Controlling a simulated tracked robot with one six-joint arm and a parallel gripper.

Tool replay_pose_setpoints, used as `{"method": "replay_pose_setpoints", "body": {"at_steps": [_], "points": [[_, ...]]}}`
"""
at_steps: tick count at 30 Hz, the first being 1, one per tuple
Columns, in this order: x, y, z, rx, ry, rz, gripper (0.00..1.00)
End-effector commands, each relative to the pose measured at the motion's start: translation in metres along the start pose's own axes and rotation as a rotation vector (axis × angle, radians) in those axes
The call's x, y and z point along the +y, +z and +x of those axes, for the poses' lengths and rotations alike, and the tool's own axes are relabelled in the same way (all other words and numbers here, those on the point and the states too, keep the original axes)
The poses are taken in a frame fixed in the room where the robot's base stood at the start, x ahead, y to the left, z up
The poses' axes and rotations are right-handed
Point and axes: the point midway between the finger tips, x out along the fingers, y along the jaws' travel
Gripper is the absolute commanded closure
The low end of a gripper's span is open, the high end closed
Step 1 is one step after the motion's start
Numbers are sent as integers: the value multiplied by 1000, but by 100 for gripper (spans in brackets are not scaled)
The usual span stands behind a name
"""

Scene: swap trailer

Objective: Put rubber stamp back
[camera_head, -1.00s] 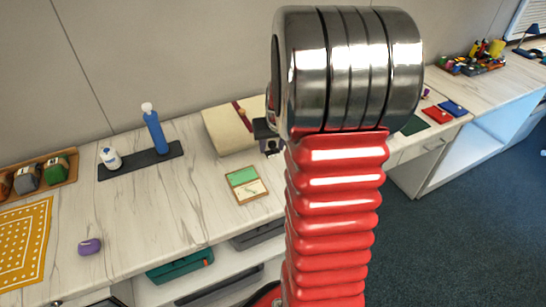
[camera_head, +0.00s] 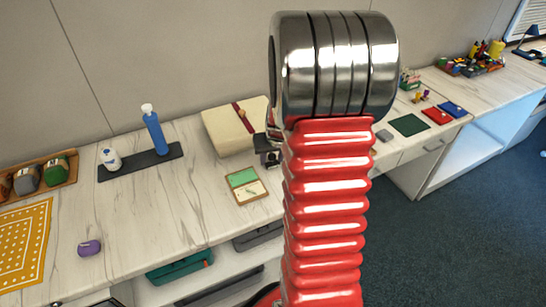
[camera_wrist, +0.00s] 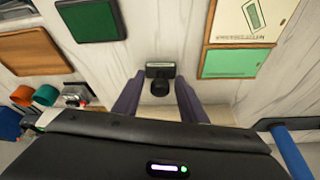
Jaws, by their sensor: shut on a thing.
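The rubber stamp (camera_wrist: 159,88), with a black knob and a grey-green base, is between the fingertips of my gripper (camera_wrist: 158,86) in the wrist view. My gripper is shut on it. The worktop lies beyond it; I cannot tell whether its base touches. A wooden tray (camera_head: 262,197) with a green half and a pale half with a stamp drawing is on the worktop left of my arm. The tray also shows at the upper right of the wrist view (camera_wrist: 209,33). In the head view my arm hides the stamp and most of my gripper.
A dark green mat (camera_head: 408,125) lies right of my arm. A cream box with a red band (camera_head: 225,133) stands behind the tray. A blue bottle (camera_head: 154,133) and a small white bottle (camera_head: 110,159) stand on a dark mat. A purple item (camera_head: 89,248) lies front left.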

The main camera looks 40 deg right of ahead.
Motion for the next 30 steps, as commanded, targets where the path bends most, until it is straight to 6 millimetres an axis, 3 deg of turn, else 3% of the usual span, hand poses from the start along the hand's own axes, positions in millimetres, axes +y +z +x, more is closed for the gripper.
{"method": "replay_pose_setpoints", "body": {"at_steps": [5, 6, 14, 23, 30], "points": [[0, 0, 2, 0, 0, 0, 76], [0, 0, 1, 1, 0, 0, 60], [0, 0, 1, 0, 0, 0, 42], [0, 0, -1, 1, 0, 0, 42], [0, -1, -16, 3, 1, 0, 42]]}}
